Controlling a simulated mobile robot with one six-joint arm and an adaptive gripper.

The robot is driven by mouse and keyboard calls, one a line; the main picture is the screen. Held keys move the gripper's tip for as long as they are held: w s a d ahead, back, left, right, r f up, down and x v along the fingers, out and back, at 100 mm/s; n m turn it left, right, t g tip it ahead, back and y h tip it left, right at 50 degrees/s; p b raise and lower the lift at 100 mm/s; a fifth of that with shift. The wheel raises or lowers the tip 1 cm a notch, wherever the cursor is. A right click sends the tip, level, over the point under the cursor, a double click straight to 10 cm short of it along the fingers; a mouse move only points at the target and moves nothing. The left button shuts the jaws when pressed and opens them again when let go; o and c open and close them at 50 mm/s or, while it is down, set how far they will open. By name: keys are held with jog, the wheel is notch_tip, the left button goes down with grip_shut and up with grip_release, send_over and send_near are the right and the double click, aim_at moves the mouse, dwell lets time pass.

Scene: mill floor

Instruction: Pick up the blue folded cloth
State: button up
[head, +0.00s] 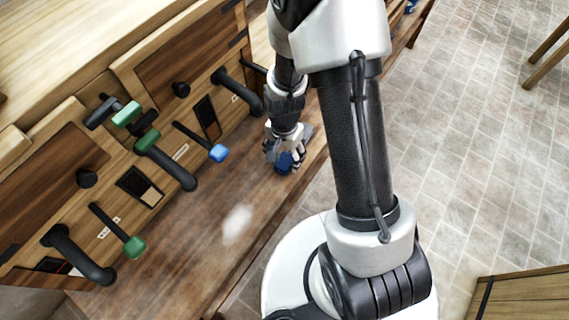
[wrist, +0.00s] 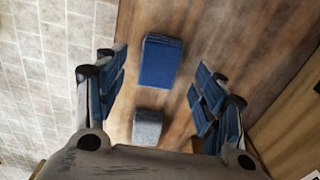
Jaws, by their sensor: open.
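The blue folded cloth (wrist: 161,60) lies on the brown wooden ledge in the wrist view, centred between the fingers and a little beyond the middle of the picture. My gripper (wrist: 162,78) is open, with one finger on each side of the cloth and nothing held. In the head view my gripper (head: 286,146) points down over the ledge, and a bit of blue cloth (head: 284,162) shows at its fingertips. The fingers hide most of the cloth there. I cannot tell whether the fingers touch it.
A grey folded block-like item (wrist: 147,127) lies close to the blue cloth, nearer my palm. The wooden panel on the left carries black handles (head: 77,255), green-tipped levers (head: 133,246) and a blue-tipped lever (head: 218,153). The ledge (head: 190,245) nearer the camera is clear.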

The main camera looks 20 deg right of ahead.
aim_at(284, 161)
notch_tip(284, 161, down, 4)
jog(key=shift+r+b, duration=0.25)
jog(key=shift+b, duration=0.25)
jog(key=shift+r, duration=0.1)
jog(key=shift+c, duration=0.5)
jog(key=c, duration=1)
jog(key=shift+r, duration=0.1)
jog(key=shift+c, duration=0.2)
notch_tip(284, 161, up, 20)
jog(key=p, duration=0.6)
jog(key=shift+p, duration=0.4)
